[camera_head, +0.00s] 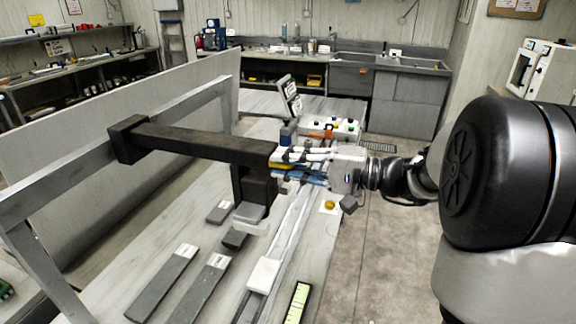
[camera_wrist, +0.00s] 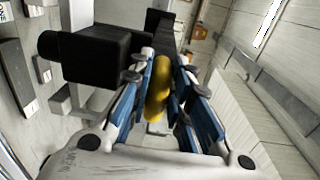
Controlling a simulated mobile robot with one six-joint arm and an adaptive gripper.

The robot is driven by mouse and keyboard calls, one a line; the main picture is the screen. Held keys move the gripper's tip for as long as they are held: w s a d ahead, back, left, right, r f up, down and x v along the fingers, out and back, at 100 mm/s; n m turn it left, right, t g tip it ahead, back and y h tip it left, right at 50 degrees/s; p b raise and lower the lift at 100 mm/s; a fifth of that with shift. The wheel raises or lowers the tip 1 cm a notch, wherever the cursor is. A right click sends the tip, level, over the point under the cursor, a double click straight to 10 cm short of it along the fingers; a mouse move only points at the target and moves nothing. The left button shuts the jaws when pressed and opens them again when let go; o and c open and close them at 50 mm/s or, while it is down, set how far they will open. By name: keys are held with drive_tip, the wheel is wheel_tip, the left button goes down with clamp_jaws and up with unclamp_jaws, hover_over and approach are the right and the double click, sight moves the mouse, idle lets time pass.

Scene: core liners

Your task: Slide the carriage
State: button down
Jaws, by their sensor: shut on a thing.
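The carriage is a black box-like body (camera_head: 255,183) joined to a long dark beam (camera_head: 200,143). The beam runs left to a dark block on a grey upright frame. In the wrist view the black body (camera_wrist: 95,57) fills the upper left. A yellow handle (camera_wrist: 157,90) stands between the blue finger pads of my gripper (camera_wrist: 168,68), which is shut on it. In the head view my gripper (camera_head: 284,163) reaches in from the right to the beam's right end. The handle is mostly hidden there by the fingers.
A pale rail (camera_head: 291,225) runs along the bench toward the front, with a white block (camera_head: 263,273) on it. Grey core trays (camera_head: 163,282) lie left of the rail. A control box (camera_head: 340,127) stands behind my gripper. Floor at right is open.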

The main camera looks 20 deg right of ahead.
drive_tip(key=shift+s+a+f, duration=0.15)
drive_tip(key=shift+s+a, duration=0.1)
drive_tip(key=shift+s, duration=0.15)
drive_tip(key=c, duration=1.5)
unclamp_jaws()
drive_tip(key=shift+w, duration=0.1)
drive_tip(key=shift+d, duration=0.15)
drive_tip(key=v, duration=1.2)
